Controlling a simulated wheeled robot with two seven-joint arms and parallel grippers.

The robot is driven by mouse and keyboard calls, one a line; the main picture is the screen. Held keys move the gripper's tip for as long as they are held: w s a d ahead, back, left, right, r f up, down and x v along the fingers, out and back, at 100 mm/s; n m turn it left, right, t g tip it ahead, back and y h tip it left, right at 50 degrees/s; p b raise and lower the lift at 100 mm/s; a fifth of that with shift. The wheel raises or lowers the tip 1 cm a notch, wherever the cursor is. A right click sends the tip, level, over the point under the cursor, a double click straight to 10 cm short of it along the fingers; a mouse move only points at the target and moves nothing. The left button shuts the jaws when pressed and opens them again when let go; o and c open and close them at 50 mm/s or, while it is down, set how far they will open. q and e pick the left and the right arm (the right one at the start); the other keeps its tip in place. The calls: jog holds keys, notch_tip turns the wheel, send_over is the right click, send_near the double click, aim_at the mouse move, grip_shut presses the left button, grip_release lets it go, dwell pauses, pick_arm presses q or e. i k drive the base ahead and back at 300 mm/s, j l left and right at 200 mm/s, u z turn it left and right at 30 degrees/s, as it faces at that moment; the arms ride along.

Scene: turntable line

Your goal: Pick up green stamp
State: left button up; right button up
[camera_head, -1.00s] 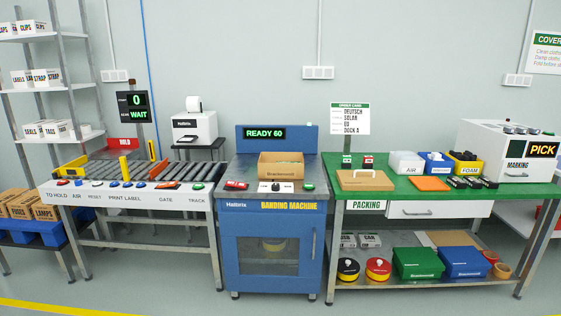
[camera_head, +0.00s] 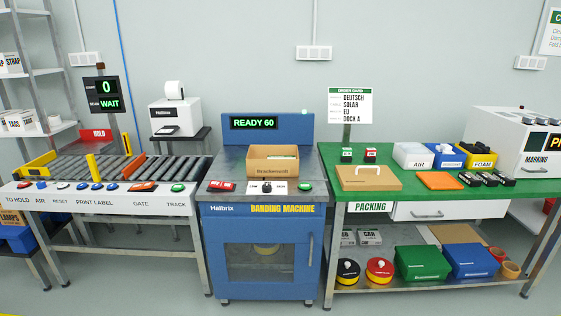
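A small green stamp (camera_head: 347,155) stands upright on the green packing table (camera_head: 406,197), near its back left, behind the wooden lid-like board. A similar red stamp (camera_head: 370,155) stands just to its right. Neither of my grippers shows in the head view, so I cannot see how they stand.
A tan flat box with a handle (camera_head: 368,178) lies in front of the stamps. An orange pad (camera_head: 439,181) and several black items lie to the right. The blue banding machine (camera_head: 262,250) with an open carton (camera_head: 273,151) stands left of the table. Floor in front is free.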

aim_at(346, 156)
jog(key=i+l+u, duration=0.25)
jog(key=l+u, duration=0.15)
jog(key=l, duration=0.35)
jog(key=i+l+u, duration=0.2)
jog(key=l+u, duration=0.25)
jog(key=l, duration=0.3)
jog(key=l+u, duration=0.4)
jog(key=l, duration=0.4)
jog(key=l+u, duration=0.45)
jog(key=l, duration=0.4)
jog(key=k, duration=0.05)
